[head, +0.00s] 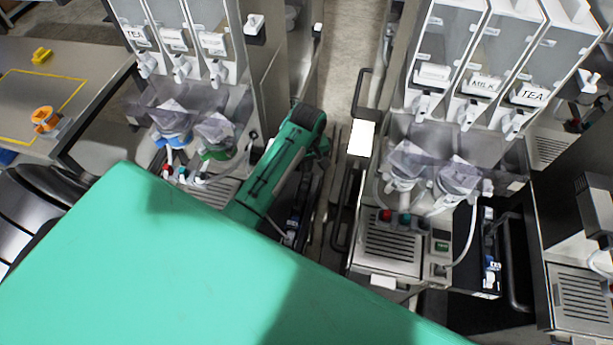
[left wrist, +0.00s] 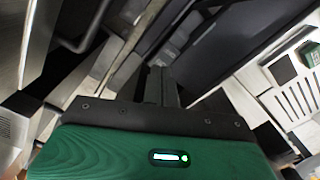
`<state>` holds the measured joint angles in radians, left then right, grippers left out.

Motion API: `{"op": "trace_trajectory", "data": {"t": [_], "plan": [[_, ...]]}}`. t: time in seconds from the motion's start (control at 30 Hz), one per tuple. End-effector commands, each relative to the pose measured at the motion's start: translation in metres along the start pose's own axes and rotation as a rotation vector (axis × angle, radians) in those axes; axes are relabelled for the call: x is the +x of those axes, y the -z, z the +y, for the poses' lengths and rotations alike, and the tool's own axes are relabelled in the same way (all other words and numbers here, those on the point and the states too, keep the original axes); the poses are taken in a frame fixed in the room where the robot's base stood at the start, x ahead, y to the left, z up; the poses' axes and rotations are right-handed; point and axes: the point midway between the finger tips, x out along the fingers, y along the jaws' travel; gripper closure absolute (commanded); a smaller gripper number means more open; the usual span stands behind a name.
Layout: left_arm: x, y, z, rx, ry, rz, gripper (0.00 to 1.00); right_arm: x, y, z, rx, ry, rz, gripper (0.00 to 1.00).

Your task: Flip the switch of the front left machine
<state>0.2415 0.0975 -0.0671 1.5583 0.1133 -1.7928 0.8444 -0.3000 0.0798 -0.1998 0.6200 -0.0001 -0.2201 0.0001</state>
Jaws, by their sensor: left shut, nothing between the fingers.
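The left machine (head: 205,80) is a pale dispenser with labelled clear hoppers, a blue-collared and a green-collared funnel and a drip grille (head: 218,192). My green left arm crosses its right side and covers part of it. A dark panel with a small blue-and-white mark (head: 293,222) shows beside the arm; I cannot make out a switch or its position. In the left wrist view my left gripper (left wrist: 160,85) is shut and empty, its dark fingers together. Its fingertips are not clear in the head view, and I cannot tell whether they touch anything. My right gripper is not in view.
A similar machine (head: 455,100) stands to the right, with a drip grille (head: 392,247). A narrow floor gap (head: 345,70) separates the machines, edged by dark handles (head: 361,95). A table (head: 85,75) at left carries yellow and orange items. My green body hides the lower foreground.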

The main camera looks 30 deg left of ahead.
Motion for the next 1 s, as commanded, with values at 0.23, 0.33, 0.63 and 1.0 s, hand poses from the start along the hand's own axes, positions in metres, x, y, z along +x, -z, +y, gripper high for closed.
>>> {"op": "trace_trajectory", "data": {"t": [0.23,0.33,0.63,1.0], "plan": [[0.001,0.0,0.0,0.0,0.0,0.0,1.0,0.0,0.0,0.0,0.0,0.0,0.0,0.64],[0.003,0.0,0.0,0.0,0.0,0.0,1.0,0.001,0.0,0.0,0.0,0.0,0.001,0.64],[0.007,0.0,0.0,0.0,0.0,0.0,1.0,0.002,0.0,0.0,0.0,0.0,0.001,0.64],[0.013,0.0,0.0,0.0,0.0,0.0,1.0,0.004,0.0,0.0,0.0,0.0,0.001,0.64]]}}
